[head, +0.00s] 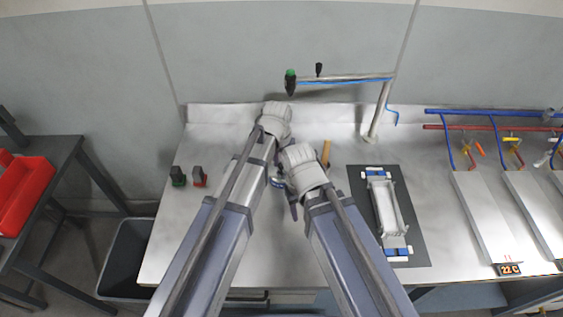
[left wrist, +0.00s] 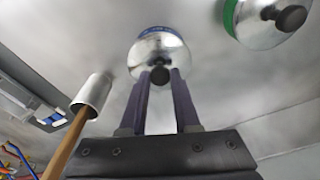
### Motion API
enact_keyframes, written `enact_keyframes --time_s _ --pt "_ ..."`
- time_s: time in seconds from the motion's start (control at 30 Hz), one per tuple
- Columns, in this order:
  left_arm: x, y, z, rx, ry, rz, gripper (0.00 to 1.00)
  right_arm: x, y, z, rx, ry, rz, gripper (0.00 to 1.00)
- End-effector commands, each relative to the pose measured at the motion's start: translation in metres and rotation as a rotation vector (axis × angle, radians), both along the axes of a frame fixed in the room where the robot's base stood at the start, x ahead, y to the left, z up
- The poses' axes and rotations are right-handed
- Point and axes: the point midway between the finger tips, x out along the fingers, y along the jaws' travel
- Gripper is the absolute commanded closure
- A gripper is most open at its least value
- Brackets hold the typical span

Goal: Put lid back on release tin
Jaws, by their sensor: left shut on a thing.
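In the left wrist view my left gripper (left wrist: 160,82) is shut on the black knob of a shiny silver lid (left wrist: 155,55). A blue band (left wrist: 155,31) shows just past the lid, on a tin mostly hidden by it. I cannot tell whether the lid is seated or held just above. In the head view a bit of this blue-banded tin (head: 277,183) shows between my arms; the left fingers are mostly hidden by the arm. A second tin with a green band (left wrist: 229,14) and black knob stands at upper right. My right gripper (head: 293,205) shows only as dark parts below its wrist.
A wooden-handled brush (head: 326,152) lies right of my arms. A dark mat (head: 414,253) bears a long light fixture (head: 385,205). Two small dark-and-coloured blocks (head: 188,178) stand at left. A bent pipe stand (head: 378,115) rises at the back. Bench front left is clear.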

Motion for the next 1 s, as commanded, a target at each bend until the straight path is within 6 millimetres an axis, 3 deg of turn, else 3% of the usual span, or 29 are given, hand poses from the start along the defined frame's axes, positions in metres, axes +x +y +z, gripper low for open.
enact_keyframes --time_s 0.03,0.07,0.33,0.53,0.8,1.0 --pt "0.0 0.0 0.0 0.0 0.0 0.0 1.0 0.0 0.0 0.0 0.0 0.0 0.0 0.5" --pt "0.0 0.0 0.0 0.0 0.0 0.0 0.67 0.0 0.0 0.0 0.0 0.0 0.0 0.5" --pt "0.0 0.0 0.0 0.0 0.0 0.0 0.37 0.0 0.0 0.0 0.0 0.0 0.0 0.5" --pt "0.0 0.0 0.0 0.0 0.0 0.0 0.35 0.0 0.0 0.0 0.0 0.0 0.0 0.5" --pt "0.0 0.0 0.0 0.0 0.0 0.0 0.05 0.0 0.0 0.0 0.0 0.0 0.0 0.5" --pt "0.0 0.0 0.0 0.0 0.0 0.0 0.05 0.0 0.0 0.0 0.0 0.0 0.0 0.5"
